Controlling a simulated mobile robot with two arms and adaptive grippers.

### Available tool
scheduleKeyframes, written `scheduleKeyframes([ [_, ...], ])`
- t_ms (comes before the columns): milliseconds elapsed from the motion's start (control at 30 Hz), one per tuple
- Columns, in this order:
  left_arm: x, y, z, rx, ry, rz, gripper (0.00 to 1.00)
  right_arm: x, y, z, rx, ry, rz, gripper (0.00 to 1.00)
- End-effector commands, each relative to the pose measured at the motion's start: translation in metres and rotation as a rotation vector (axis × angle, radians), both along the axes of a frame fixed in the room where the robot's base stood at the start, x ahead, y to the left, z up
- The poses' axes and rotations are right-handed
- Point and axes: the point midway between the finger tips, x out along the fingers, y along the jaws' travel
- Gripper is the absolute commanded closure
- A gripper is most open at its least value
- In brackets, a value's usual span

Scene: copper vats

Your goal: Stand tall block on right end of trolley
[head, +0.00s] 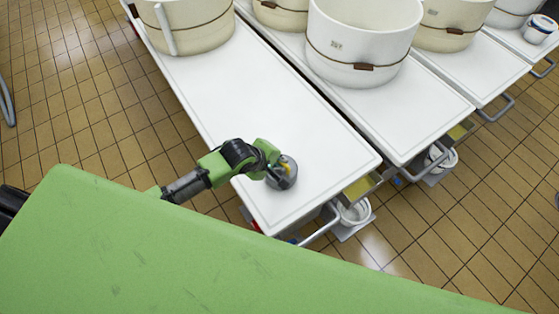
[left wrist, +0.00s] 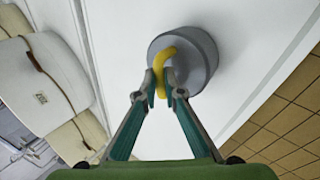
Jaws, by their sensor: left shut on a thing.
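A grey rounded block with a yellow loop handle (head: 287,175) is on or just above the white top of the nearest trolley (head: 255,95), toward its right end by the push handle. I cannot tell whether its base touches the top. My left gripper (head: 274,172) reaches it from the left and partly covers it. In the left wrist view the grey block (left wrist: 200,55) shows its round top, and the gripper's fingertips (left wrist: 166,88) are shut on the yellow handle (left wrist: 162,60). My right gripper is out of view.
A large cream vat (head: 190,25) stands at the trolley's far end. More trolleys with vats (head: 360,45) stand close on the right. White buckets (head: 353,212) hang by the trolley ends. The trolley top between vat and block is clear. The floor is brown tile.

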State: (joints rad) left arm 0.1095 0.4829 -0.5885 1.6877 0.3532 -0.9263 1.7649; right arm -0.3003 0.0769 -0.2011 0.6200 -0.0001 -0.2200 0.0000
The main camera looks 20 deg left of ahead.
Motion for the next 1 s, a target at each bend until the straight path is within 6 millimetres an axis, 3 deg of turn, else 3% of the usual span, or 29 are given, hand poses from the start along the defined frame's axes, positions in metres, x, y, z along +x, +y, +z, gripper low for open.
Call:
scheduleKeyframes([
  [1000,0.0032,-0.0012,-0.0049,-0.004,-0.010,0.000,1.00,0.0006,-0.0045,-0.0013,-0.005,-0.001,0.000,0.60],
])
